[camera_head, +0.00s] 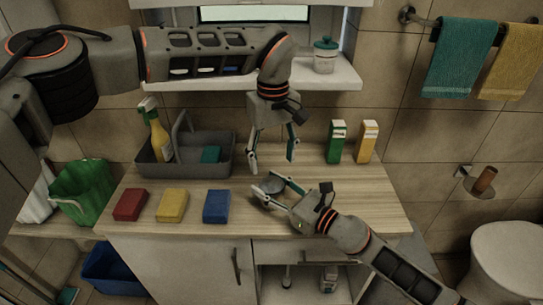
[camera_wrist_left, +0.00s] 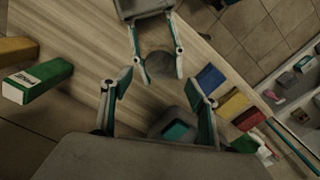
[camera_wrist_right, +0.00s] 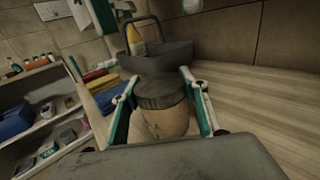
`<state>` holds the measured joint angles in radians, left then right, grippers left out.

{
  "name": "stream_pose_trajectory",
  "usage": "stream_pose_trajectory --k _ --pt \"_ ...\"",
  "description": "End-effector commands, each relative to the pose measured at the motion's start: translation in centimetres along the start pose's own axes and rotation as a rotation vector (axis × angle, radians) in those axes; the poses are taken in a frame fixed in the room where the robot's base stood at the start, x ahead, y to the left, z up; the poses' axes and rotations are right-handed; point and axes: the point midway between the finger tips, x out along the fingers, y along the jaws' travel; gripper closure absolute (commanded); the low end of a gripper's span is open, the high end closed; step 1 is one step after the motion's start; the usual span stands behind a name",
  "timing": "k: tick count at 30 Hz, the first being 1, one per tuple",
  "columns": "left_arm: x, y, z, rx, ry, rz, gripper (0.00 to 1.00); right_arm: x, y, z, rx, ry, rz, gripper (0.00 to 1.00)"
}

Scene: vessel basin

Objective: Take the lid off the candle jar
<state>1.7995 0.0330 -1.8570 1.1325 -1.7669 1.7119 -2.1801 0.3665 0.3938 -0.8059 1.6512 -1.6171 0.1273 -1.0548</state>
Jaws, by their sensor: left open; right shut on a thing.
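The candle jar (camera_wrist_right: 168,123) has a tan body and a dark grey round lid (camera_wrist_right: 160,88), which sits on top of it in the right wrist view. My right gripper (camera_head: 267,186) is shut around the jar, one finger on each side. The jar is upright on or close to the counter; its base is hidden. The lid also shows as a dark disc in the left wrist view (camera_wrist_left: 160,65). My left gripper (camera_head: 272,165) is open and empty, pointing down above and just behind the jar, apart from the lid.
A grey caddy (camera_head: 218,163) with a yellow spray bottle (camera_head: 160,140) stands at the back left. Red (camera_head: 130,204), yellow (camera_head: 172,205) and blue (camera_head: 217,206) blocks lie left of the jar. Green (camera_head: 336,142) and yellow (camera_head: 367,142) cartons stand at the back right. The counter's right part is clear.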

Motion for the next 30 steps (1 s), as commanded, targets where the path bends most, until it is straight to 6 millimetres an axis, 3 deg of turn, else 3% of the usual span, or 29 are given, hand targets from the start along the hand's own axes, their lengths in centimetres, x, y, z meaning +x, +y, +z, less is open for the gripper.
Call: stream_pose_trajectory --k 9,15,23,30 --pt "-0.1 -0.1 -0.2 0.547 0.003 0.002 0.4 0.0 0.0 -0.1 -0.001 0.001 -0.001 1.0" --pt "0.0 -0.1 -0.3 0.763 0.003 0.002 0.4 0.0 0.0 -0.1 -0.001 0.001 0.0 1.0" --pt "1.0 -0.1 -0.3 0.838 0.002 0.003 0.4 0.0 0.0 -0.1 -0.001 0.001 0.0 1.0" --pt "4.5 -0.1 -0.3 0.836 0.0 0.003 0.4 0.0 0.0 -0.1 0.0 0.001 0.0 1.0"
